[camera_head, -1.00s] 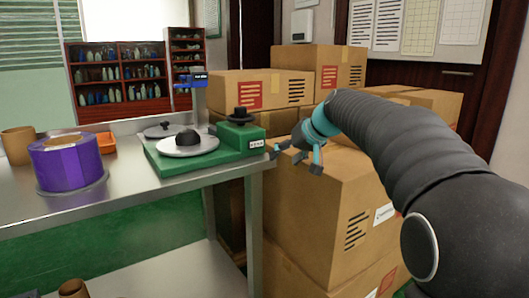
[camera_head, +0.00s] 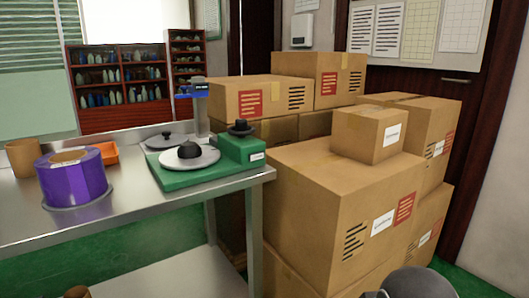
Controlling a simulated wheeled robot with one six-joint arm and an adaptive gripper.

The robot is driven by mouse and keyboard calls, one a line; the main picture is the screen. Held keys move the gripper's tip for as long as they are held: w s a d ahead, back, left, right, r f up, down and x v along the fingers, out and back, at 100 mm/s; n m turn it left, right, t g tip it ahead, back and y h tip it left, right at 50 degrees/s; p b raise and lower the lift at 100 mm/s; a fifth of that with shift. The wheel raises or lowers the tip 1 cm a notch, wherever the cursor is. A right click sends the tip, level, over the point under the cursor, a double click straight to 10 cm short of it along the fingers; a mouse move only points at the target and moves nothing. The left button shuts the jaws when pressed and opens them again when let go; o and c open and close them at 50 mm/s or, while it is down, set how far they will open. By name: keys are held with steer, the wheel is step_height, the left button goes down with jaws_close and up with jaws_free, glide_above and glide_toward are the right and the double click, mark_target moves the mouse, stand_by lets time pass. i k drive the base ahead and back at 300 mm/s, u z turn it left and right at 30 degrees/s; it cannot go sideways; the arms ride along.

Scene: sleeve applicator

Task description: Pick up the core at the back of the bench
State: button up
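A brown cardboard core (camera_head: 22,158) stands upright toward the back of the steel bench (camera_head: 125,213), at the left edge of the view. My gripper is out of view; only a dark rounded part of my arm shows at the bottom right.
A green machine (camera_head: 205,178) with a pale round plate and black knob stands on the bench's right end. An orange tray (camera_head: 108,153) lies behind the roll. Another brown core (camera_head: 77,292) shows low down. Stacked cardboard boxes (camera_head: 320,185) fill the space right of the bench.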

mark_target(22, 154)
steer(key=u, duration=3.8)
steer(key=i, duration=2.2)
steer(key=z, duration=2.15)
